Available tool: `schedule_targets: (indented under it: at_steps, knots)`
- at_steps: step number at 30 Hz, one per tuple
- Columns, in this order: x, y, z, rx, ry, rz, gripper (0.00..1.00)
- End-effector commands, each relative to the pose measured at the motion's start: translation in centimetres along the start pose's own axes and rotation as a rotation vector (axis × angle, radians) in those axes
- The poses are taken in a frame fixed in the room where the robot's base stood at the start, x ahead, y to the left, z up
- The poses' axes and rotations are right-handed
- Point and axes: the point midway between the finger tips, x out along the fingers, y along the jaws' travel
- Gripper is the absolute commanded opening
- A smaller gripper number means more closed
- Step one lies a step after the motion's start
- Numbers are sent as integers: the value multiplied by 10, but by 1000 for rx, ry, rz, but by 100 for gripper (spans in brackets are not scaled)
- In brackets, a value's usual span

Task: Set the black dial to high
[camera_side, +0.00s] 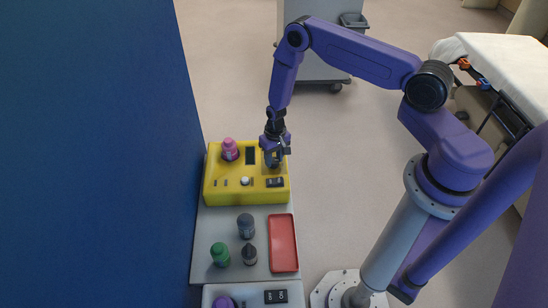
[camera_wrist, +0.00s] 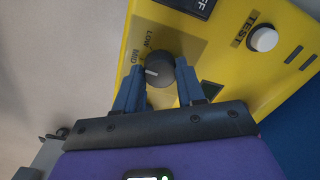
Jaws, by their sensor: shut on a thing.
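The black dial (camera_wrist: 160,70) is on the yellow unit (camera_wrist: 215,50). In the wrist view its white pointer mark points left, close to the MID label (camera_wrist: 135,58) and slightly below it. The LOW label (camera_wrist: 147,38) shows above MID. No HIGH label is readable; the finger at the left covers the area below MID. My gripper (camera_wrist: 159,68) is shut on the dial, with one blue finger on each side of it. In the side view my gripper (camera_side: 273,159) reaches down to the right rear of the yellow unit (camera_side: 214,187) and hides most of the dial.
A white TEST button (camera_wrist: 263,39) is on the unit. A pink-capped bottle (camera_side: 230,150) stands at its left rear. In front are a dark jar (camera_side: 246,226), a green bottle (camera_side: 220,255), a small black bottle (camera_side: 249,256) and a red tray (camera_side: 283,243). A blue wall (camera_side: 95,150) rises left.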

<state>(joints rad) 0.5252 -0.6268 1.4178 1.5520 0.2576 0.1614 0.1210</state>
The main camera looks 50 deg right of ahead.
Motion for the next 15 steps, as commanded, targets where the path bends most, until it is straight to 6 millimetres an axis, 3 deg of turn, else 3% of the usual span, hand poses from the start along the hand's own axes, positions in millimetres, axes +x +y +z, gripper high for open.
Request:
schedule_targets:
  at_steps: [15]
  knots:
    - [0,-1,-2,-487,-19,0,8]
